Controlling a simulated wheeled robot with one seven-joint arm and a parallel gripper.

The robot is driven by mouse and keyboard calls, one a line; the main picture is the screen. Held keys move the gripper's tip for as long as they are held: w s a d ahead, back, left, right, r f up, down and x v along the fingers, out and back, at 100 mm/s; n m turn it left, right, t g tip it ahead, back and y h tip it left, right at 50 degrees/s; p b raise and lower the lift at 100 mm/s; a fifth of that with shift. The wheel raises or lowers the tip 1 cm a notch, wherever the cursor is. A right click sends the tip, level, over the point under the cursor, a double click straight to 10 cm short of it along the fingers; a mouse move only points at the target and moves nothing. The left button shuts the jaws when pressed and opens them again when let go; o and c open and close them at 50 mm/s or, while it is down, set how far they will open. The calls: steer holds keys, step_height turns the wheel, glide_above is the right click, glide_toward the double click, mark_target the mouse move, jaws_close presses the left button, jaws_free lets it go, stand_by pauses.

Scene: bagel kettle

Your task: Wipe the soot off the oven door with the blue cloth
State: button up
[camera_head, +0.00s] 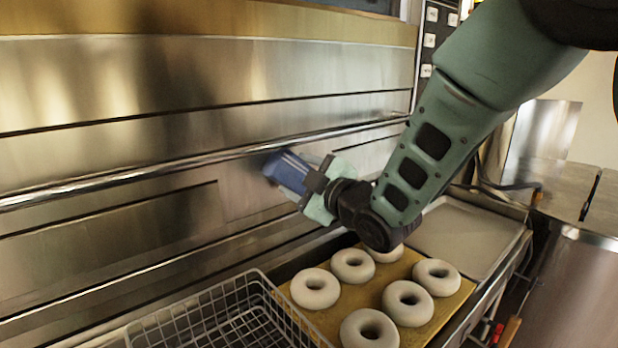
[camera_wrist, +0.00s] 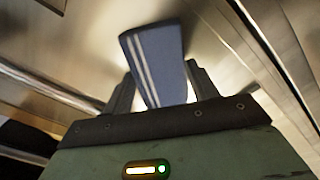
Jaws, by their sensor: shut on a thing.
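My gripper (camera_head: 305,185) is shut on the blue cloth (camera_head: 281,170), which has pale stripes. In the wrist view the cloth (camera_wrist: 157,62) stands up between the two fingers of my gripper (camera_wrist: 155,90). The cloth is in front of the steel oven door (camera_head: 110,208), just below the long handle bar. I cannot tell whether the cloth touches the door. A faint greyish patch shows on the steel beside the cloth; I cannot tell whether it is soot or reflection.
A wire basket (camera_head: 215,310) stands at the bottom. A wooden board (camera_head: 385,289) with several pale bagels lies below my gripper, with an empty metal tray (camera_head: 462,236) to its right. The handle bar (camera_head: 120,178) runs across the door. A switch panel (camera_head: 432,40) is at the top.

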mark_target(275, 180)
steer(key=shift+s+a+b, duration=0.3)
steer(key=shift+s+a, duration=0.4)
steer(key=shift+a, duration=0.3)
steer(key=shift+s+a+b, duration=0.3)
steer(key=shift+s+a, duration=0.4)
steer(key=shift+a, duration=0.3)
steer(key=b+v, duration=0.1)
steer(key=v, duration=0.5)
steer(key=shift+b, duration=0.4)
steer(key=shift+d, duration=0.2)
steer(key=b+v, duration=0.1)
steer(key=v, duration=0.1)
steer(key=shift+s+d, duration=0.2)
steer(key=shift+s, duration=0.15)
